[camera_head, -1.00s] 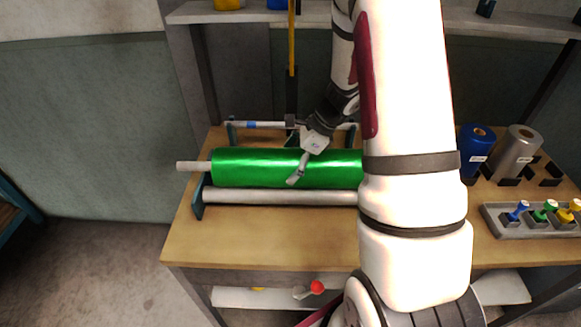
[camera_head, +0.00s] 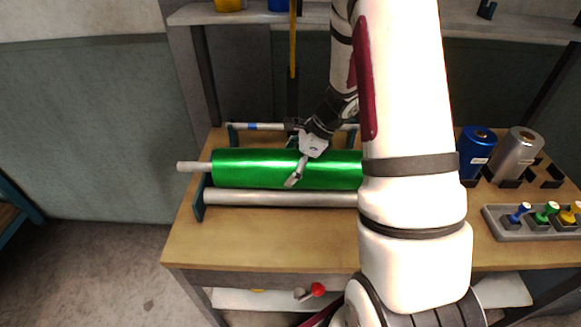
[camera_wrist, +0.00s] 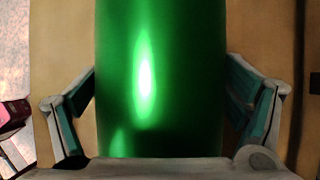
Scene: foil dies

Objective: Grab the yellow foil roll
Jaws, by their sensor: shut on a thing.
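A large green foil roll (camera_head: 240,168) lies level on a stand on the workbench, a pale core end sticking out at its left. My gripper (camera_head: 296,171) is at the middle of this roll, jaws shut on it. In the wrist view the green roll (camera_wrist: 160,50) fills the space between my two fingers, one along each side. No roll that is plainly yellow foil shows whole. A yellow object (camera_head: 229,4) on the upper shelf is cut off by the top edge; I cannot tell whether it is the yellow foil roll. My arm hides the green roll's right end.
A blue roll (camera_head: 477,148) and a silver roll (camera_head: 516,157) stand upright at the right. In front of them a grey tray (camera_head: 520,232) holds blue, green and yellow handled pieces. A bare roller (camera_head: 270,198) lies before the green roll. The bench's front left is clear.

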